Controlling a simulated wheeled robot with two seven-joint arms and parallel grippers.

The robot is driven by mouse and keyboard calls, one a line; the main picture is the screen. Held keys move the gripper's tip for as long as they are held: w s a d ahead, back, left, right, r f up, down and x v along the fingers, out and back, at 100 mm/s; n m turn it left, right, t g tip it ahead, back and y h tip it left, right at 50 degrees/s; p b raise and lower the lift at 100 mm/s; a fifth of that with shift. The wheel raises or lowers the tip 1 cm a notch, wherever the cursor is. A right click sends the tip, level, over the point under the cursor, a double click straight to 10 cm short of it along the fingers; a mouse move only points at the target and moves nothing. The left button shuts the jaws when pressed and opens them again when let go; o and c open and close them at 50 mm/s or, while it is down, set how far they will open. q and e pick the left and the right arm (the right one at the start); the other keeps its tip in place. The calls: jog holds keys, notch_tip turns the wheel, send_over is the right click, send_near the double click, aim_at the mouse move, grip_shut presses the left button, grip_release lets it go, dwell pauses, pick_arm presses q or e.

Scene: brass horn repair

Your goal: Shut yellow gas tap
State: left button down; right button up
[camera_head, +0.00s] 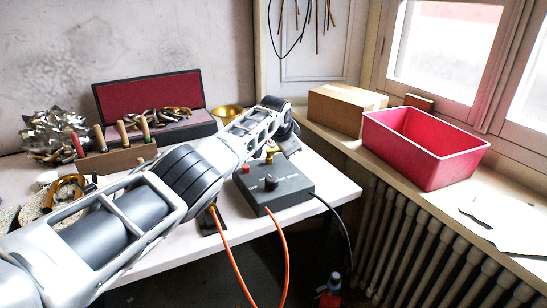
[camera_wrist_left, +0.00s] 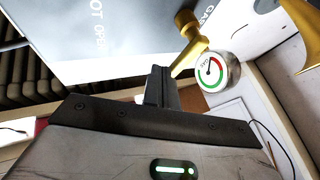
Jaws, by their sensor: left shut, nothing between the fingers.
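The yellow gas tap (camera_head: 270,154) stands at the back edge of a dark grey control box (camera_head: 285,189) on the bench. In the left wrist view the tap (camera_wrist_left: 188,50) is a brass-yellow lever with a rounded end, against the lettered box panel (camera_wrist_left: 110,40). A round gauge (camera_wrist_left: 210,71) with a red and green dial sits beside it. My left gripper (camera_head: 288,146) is at the tap's right in the head view. In the wrist view its fingers (camera_wrist_left: 160,82) are shut and empty, close to the lever's lower end; whether they touch it I cannot tell. My right gripper is not in view.
A red knob (camera_head: 245,167) and a black knob (camera_head: 270,182) sit on the box. Orange hoses (camera_head: 287,250) and a black cable hang off the bench front. A pink bin (camera_head: 425,150) and a cardboard box (camera_head: 340,108) stand on the sill. A tool rack (camera_head: 115,160) is behind my arm.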

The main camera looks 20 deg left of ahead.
pick_arm(q)
jog(key=shift+w, duration=0.2)
jog(key=shift+w+a, duration=0.1)
dwell(0.5)
